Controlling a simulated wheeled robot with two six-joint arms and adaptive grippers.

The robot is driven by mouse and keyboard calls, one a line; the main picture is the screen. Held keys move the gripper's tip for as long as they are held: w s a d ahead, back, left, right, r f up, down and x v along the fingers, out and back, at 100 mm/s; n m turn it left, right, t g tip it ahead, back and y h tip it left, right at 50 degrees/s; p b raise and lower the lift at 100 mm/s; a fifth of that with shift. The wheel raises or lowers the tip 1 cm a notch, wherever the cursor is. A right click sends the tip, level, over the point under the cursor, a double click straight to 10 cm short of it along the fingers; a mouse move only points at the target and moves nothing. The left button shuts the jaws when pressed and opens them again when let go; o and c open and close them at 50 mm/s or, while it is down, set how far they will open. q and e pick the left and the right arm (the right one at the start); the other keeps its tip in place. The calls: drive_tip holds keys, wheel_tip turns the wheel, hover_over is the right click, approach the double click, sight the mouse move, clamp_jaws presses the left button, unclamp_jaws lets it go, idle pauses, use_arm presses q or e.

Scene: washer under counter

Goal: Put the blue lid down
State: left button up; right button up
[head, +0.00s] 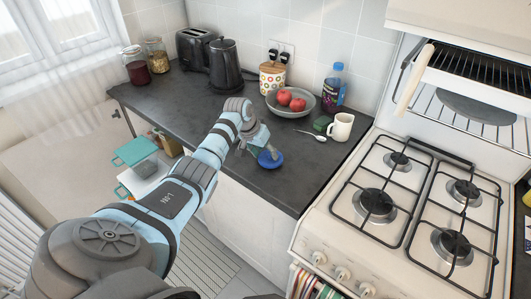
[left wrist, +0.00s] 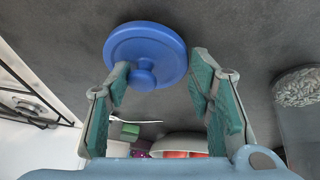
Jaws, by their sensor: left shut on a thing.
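The blue lid (head: 270,159) is round and is at the front part of the dark counter (head: 215,133), in the middle of the head view. I cannot tell whether it touches the counter. My left gripper (head: 264,152) is shut on it from above. The left wrist view shows the lid (left wrist: 150,50) with its round knob at the fingertips, between the two teal-padded fingers (left wrist: 158,72). My right gripper is not in view.
Behind the lid are a grey bowl (head: 273,103) with red fruit, a spoon (head: 312,134), a green sponge (head: 322,123) and a white mug (head: 341,127). The gas hob (head: 330,235) is to the right. The counter left of the lid is mostly clear.

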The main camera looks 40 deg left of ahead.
use_arm(q)
drive_tip(key=shift+f, duration=0.1)
drive_tip(key=shift+f, duration=0.35)
drive_tip(key=shift+f, duration=0.1)
drive_tip(key=o, duration=1)
drive_tip(key=shift+c, duration=0.2)
drive_tip(key=shift+a, duration=0.1)
